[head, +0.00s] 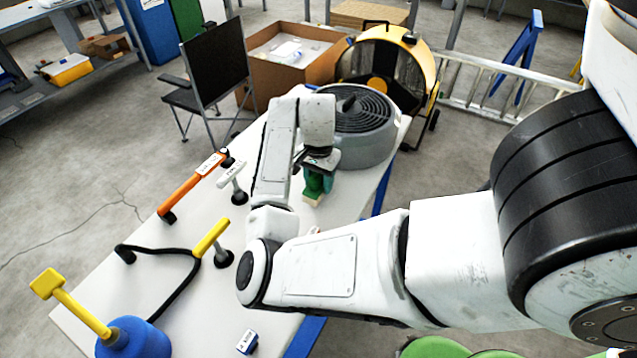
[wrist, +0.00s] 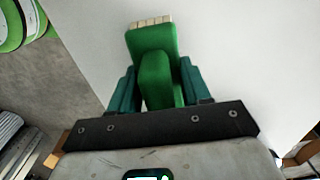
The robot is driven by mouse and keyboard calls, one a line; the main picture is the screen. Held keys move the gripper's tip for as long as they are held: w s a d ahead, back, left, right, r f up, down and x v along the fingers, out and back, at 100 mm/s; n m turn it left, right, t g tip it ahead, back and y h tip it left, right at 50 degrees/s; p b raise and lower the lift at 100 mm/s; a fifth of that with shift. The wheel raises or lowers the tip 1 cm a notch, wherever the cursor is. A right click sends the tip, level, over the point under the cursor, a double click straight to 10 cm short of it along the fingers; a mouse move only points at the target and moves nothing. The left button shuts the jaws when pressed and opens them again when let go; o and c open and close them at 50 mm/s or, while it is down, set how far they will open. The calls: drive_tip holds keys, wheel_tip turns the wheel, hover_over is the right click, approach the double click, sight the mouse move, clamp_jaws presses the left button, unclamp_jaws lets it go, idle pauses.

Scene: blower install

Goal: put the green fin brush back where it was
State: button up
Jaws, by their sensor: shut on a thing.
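The green fin brush (wrist: 153,62) is in my gripper (wrist: 153,92), with its pale bristle end pointing away from the wrist in the wrist view. The teal fingers are shut on its green handle from both sides. In the head view the brush (head: 312,198) shows below my gripper (head: 317,178), over the white table (head: 345,195), in front of the grey round blower (head: 357,120). I cannot tell whether its bristles touch the table top.
An orange-handled tool (head: 190,190), a white-headed tool (head: 232,177), a yellow handle (head: 211,238) with a black hose, a blue pot (head: 135,340) and a small labelled block (head: 247,342) are on the table. A cardboard box (head: 290,75) stands behind.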

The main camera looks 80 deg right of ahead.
drive_tip(key=shift+f, duration=0.8)
drive_tip(key=shift+f, duration=0.1)
drive_tip(key=o, duration=0.9)
drive_tip(key=shift+o, duration=0.2)
wheel_tip(320, 180, up, 12)
drive_tip(key=shift+r, duration=0.15)
